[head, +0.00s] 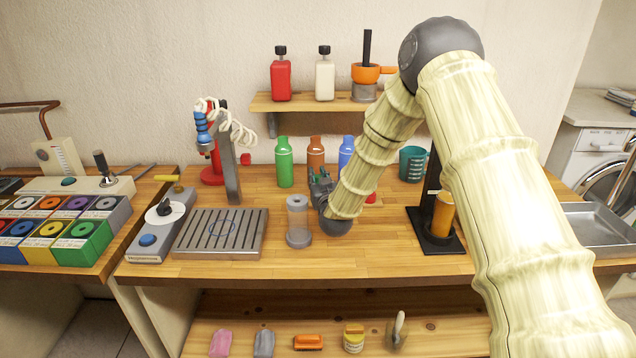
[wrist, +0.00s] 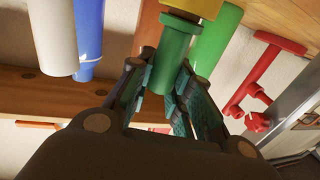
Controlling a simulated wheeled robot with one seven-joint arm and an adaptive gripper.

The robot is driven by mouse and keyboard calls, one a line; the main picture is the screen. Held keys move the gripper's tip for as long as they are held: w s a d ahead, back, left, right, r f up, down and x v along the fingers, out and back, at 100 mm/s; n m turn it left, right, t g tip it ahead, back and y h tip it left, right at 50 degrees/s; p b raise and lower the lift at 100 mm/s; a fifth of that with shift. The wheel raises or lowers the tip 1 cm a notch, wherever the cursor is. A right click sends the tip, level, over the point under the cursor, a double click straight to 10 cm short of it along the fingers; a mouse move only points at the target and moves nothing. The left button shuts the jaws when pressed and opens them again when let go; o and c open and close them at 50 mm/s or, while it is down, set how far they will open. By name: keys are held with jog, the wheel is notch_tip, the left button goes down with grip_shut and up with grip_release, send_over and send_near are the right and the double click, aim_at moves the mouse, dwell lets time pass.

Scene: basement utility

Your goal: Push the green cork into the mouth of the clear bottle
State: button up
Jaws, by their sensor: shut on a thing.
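My gripper (head: 322,182) is above the workbench, just right of and behind a grey see-through upright cylinder (head: 298,222), which looks like the clear bottle. In the wrist view my gripper (wrist: 165,88) is shut on the green cork (wrist: 172,62), a short green cylinder whose sides sit between the two fingers. A yellowish piece (wrist: 197,6) shows at its far end; I cannot tell whether it touches the cork. In the head view the cork is small and mostly hidden by the fingers.
Green (head: 284,165), orange (head: 316,155) and blue (head: 346,152) bottles stand behind my gripper. A slatted metal plate (head: 190,243) lies left of the cylinder. A black stand (head: 434,242) with an orange cylinder is at right. The bench's front middle is clear.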

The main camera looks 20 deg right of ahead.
jog(key=shift+r+b, duration=1)
jog(key=shift+r, duration=3.8)
jog(key=shift+s, duration=0.1)
jog(key=s+d+r+p, duration=0.3)
jog(key=s+d+r, duration=0.1)
jog(key=s+d, duration=0.5)
jog(key=s+d+r+p, duration=0.3)
jog(key=s+d+r, duration=0.2)
jog(key=s+d, duration=0.3)
jog(key=s+d+r+p, duration=0.2)
jog(key=s+d+r, duration=0.2)
jog(key=s+d, duration=0.5)
jog(key=shift+s+d+r+p, duration=0.3)
jog(key=shift+d+r+p, duration=0.1)
jog(key=shift+d, duration=0.7)
jog(key=shift+f, duration=0.15)
jog(key=shift+y, duration=0.3)
jog(key=shift+f+b, duration=1.8)
jog(key=shift+f, duration=0.45)
